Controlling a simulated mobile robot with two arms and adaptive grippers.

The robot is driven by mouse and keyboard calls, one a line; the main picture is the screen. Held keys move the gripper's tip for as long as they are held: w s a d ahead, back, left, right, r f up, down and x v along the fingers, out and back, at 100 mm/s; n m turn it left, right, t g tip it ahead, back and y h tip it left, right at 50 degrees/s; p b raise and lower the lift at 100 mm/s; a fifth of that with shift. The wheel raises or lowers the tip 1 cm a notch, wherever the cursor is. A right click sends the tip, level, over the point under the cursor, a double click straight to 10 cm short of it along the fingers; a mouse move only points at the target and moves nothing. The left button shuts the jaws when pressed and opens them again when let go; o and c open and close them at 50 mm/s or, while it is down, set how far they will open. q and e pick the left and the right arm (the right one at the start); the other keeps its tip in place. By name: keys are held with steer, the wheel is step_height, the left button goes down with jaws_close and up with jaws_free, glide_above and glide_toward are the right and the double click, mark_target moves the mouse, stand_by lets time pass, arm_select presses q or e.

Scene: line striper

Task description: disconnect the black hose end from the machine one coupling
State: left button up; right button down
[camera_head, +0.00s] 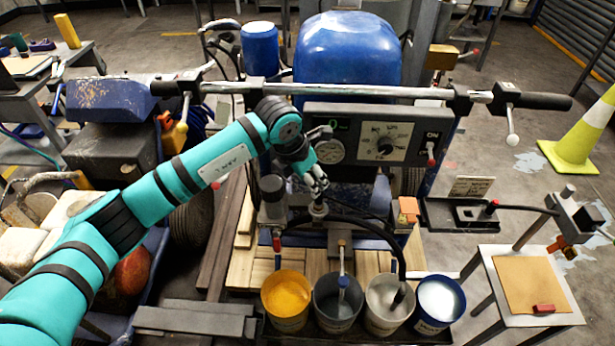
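The line striper machine (345,45) stands ahead, with a blue tank and a control panel (384,143). A black hose (390,232) arches from a coupling (318,207) below the panel down into a light grey bucket (386,300). The teal left arm comes in from the left. Its gripper (317,183) points down directly over the coupling and hose end, at or just above them. The fingers are small and partly overlap the fittings; I cannot tell whether they touch or grip the hose end. The right gripper is not in view.
Buckets of orange paint (286,298), dark grey (338,303) and white paint in blue (438,303) stand in front. The handlebar (350,91) crosses behind my gripper. A small table (524,285) and a yellow cone (582,135) are at right. A cluttered cart fills the left.

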arm_select(q)
steer(key=b+x, duration=0.4)
steer(key=x, duration=0.2)
steer(key=shift+d+f, duration=0.1)
steer(key=shift+f, duration=0.15)
steer(key=shift+w+d+f+b, duration=0.2)
steer(key=shift+f+b, duration=0.4)
steer(key=shift+b, duration=0.3)
jaws_close()
